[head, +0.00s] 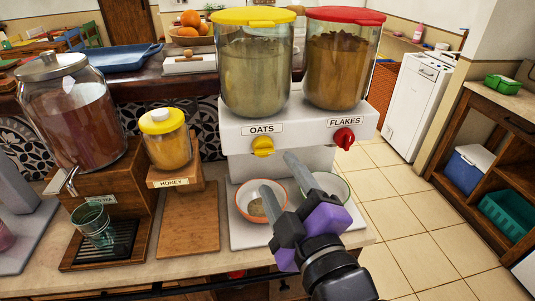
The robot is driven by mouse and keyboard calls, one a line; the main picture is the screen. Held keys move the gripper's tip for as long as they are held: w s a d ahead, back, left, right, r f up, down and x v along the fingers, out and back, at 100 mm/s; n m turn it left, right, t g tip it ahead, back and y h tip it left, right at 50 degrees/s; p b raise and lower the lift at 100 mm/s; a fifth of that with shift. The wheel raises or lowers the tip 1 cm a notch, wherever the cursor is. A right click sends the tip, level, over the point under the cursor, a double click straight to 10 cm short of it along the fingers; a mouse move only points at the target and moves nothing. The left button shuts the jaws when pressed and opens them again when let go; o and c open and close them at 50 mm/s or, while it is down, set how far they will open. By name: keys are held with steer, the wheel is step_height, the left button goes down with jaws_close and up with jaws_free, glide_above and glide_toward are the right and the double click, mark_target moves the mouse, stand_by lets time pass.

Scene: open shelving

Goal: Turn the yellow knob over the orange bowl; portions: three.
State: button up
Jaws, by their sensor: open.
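The yellow knob (262,146) is on the front of the white dispenser (240,130), under the OATS label and the yellow-lidded bin (258,70). The orange bowl (243,205) stands below it on the dispenser's base, with a little tan matter at its bottom. A red knob (344,138) is under the FLAKES label to the right. A pale green-rimmed bowl (340,186) stands below that, partly hidden by my gripper. My gripper (280,178) is open and empty, in front of the bowls and below the yellow knob, apart from it in the picture.
A honey jar (166,140) on a wooden stand and a tea dispenser (75,115) with a glass (93,225) stand to the left. A wooden board (189,225) lies before the honey stand. Open floor lies to the right.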

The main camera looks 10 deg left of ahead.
mark_target(266, 153)
steer(key=x, duration=0.7)
steer(key=shift+w+p, duration=0.15)
steer(key=shift+p, duration=0.2)
jaws_close()
